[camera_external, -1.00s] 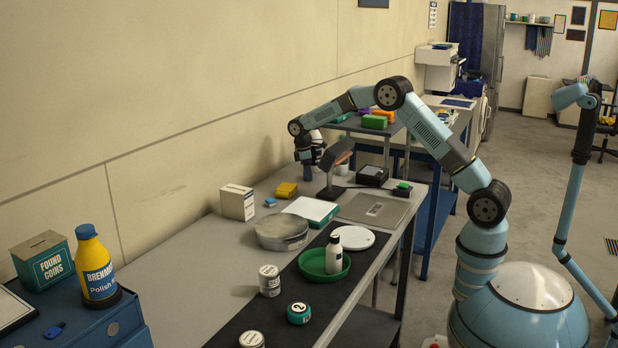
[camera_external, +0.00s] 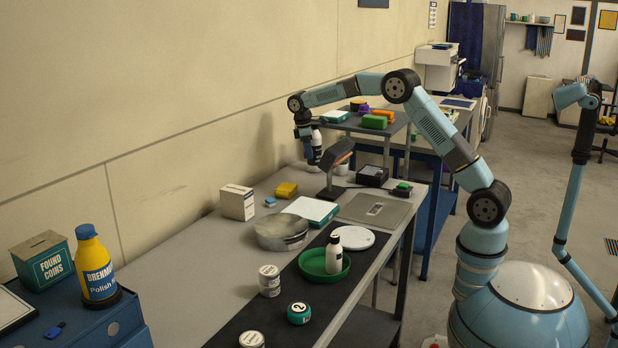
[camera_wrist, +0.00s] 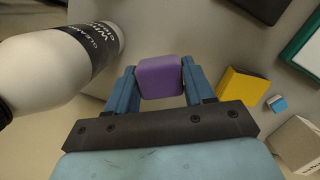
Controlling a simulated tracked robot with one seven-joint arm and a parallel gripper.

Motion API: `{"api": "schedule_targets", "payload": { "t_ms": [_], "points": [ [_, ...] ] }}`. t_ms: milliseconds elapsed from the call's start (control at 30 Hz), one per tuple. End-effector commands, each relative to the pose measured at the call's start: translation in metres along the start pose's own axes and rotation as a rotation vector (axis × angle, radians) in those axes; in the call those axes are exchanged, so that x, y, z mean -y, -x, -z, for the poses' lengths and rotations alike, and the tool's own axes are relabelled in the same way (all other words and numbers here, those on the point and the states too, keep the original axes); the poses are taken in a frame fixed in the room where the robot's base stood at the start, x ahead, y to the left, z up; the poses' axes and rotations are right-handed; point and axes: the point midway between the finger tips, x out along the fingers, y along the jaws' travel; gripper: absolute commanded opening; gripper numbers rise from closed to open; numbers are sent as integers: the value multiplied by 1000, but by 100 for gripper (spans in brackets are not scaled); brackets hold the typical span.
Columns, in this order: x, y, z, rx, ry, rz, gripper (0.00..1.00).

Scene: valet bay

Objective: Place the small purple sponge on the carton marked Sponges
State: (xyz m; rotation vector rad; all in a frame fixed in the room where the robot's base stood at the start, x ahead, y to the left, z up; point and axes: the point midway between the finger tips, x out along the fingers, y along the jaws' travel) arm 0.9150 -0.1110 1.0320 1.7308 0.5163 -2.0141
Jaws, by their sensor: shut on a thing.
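The small purple sponge (camera_wrist: 160,77) is between the two blue fingers of my gripper (camera_external: 306,146) in the wrist view, and the gripper is shut on it. In the external view my gripper is raised above the far end of the grey bench by the wall, and I cannot make out the sponge there. A white carton (camera_external: 238,203) stands upright on the bench by the wall, nearer the camera than my gripper. It also shows at the lower right of the wrist view (camera_wrist: 300,146). Its lettering is too small or cut off to read.
A white bottle (camera_wrist: 55,62) with a black label stands close beside my gripper. A yellow sponge (camera_external: 286,190), a small blue block (camera_external: 270,202), a white-topped tray (camera_external: 311,210) and a scanner stand (camera_external: 335,170) are on the bench. Bare bench lies in front of the carton.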

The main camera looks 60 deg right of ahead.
Motion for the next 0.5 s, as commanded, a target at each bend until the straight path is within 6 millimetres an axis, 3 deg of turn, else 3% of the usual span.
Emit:
{"api": "schedule_targets", "payload": {
  "t_ms": [133,233,500],
  "points": [
    [8,6,5,-1,41,-6,24],
    [24,14,14,-1,140,-22,24],
    [108,54,55,-3,643,-100,24]
  ]
}}
